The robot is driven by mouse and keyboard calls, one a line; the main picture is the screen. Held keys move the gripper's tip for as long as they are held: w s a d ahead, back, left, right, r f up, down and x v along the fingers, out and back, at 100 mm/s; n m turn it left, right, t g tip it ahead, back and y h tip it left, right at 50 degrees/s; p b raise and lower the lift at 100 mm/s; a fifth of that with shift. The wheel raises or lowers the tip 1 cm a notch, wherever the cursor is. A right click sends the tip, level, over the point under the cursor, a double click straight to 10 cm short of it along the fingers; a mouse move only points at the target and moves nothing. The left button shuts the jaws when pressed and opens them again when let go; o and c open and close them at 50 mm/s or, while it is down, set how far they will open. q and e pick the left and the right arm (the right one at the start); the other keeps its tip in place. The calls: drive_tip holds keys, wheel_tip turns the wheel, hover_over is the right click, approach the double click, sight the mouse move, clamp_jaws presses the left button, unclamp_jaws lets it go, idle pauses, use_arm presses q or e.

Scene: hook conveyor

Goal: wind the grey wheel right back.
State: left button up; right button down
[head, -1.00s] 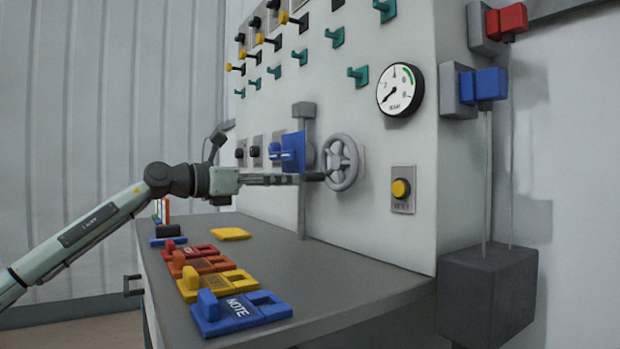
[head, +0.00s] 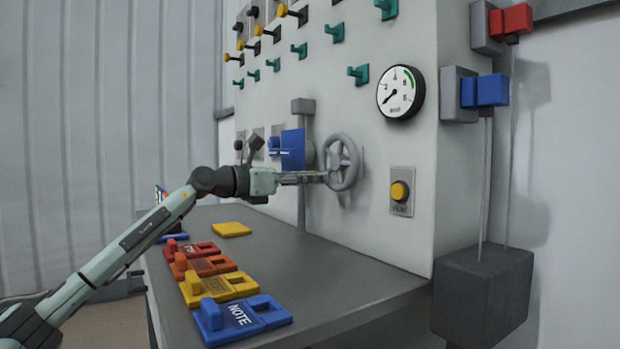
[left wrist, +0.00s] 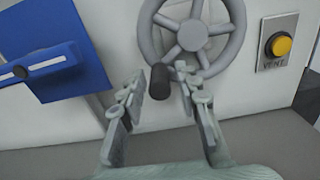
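The grey wheel (head: 340,161) is a spoked handwheel on the panel's front. In the left wrist view its hub (left wrist: 193,35) is at the top centre, and a dark crank handle (left wrist: 160,83) sticks out from the lower left of its rim. My left gripper (head: 325,177) is at the wheel's lower left in the head view. In the left wrist view its two fingers (left wrist: 158,78) are apart, one on each side of the handle, with gaps showing. In the head view the fingers hide the handle. My right gripper is not in view.
A blue plate with a lever (head: 292,150) is left of the wheel. A yellow button (head: 399,191) is to its right, a round gauge (head: 400,92) above right. The desk (head: 330,265) below holds coloured tags, including a blue NOTE one (head: 240,318).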

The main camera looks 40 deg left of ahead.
use_arm(q)
clamp_jaws()
drive_tip(key=shift+r, duration=0.15)
